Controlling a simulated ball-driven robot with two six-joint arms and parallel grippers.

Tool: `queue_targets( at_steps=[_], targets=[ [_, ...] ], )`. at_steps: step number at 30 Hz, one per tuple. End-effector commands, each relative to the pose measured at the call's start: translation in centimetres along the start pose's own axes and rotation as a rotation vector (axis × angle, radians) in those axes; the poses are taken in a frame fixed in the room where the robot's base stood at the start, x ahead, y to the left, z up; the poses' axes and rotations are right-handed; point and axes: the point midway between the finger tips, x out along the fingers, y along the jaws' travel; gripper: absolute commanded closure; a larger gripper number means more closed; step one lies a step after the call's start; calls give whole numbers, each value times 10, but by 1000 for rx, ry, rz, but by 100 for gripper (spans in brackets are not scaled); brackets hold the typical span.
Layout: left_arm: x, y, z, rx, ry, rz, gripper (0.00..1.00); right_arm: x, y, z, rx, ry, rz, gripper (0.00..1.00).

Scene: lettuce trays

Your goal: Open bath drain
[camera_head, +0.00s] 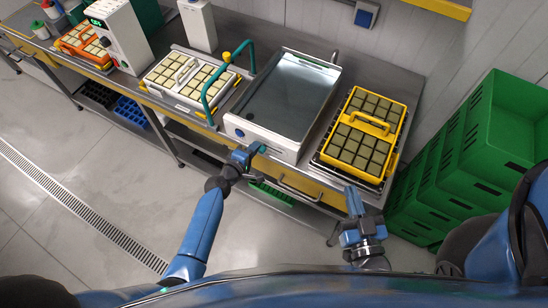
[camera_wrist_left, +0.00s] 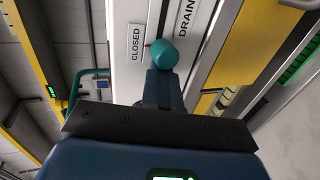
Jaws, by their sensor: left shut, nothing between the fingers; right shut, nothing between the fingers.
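The bath (camera_head: 290,85) is a wide steel basin of clear liquid with a white front panel (camera_head: 262,135). A dark round spot on its floor may be the drain hole. In the left wrist view a teal knob (camera_wrist_left: 162,53) sits on the white panel between a CLOSED label (camera_wrist_left: 136,42) and a DRAIN label (camera_wrist_left: 187,15). My left gripper (camera_head: 254,150) is at the bath's front; its shut fingers (camera_wrist_left: 163,85) point at the knob and overlap its near side. I cannot tell whether they touch. My right gripper (camera_head: 353,198) is shut and empty, in front of the bench.
A yellow tray (camera_head: 361,125) of square plugs stands right of the bath, a white tray (camera_head: 188,83) left of it. A teal hooped pipe (camera_head: 229,75) rises between bath and white tray. Green crates (camera_head: 460,165) are stacked at right. Floor in front is clear.

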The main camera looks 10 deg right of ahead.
Motion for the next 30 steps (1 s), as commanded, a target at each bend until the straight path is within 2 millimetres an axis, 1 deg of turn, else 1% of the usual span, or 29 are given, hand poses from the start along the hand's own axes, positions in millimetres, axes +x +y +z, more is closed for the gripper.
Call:
queue_targets(
  at_steps=[3,30],
  targets=[
    [0,1,8,1,-4,-1,100,0,0,-4,0,0,0,100],
    [-1,1,57,1,-3,-1,100,0,0,-19,0,0,0,100]
  ],
)
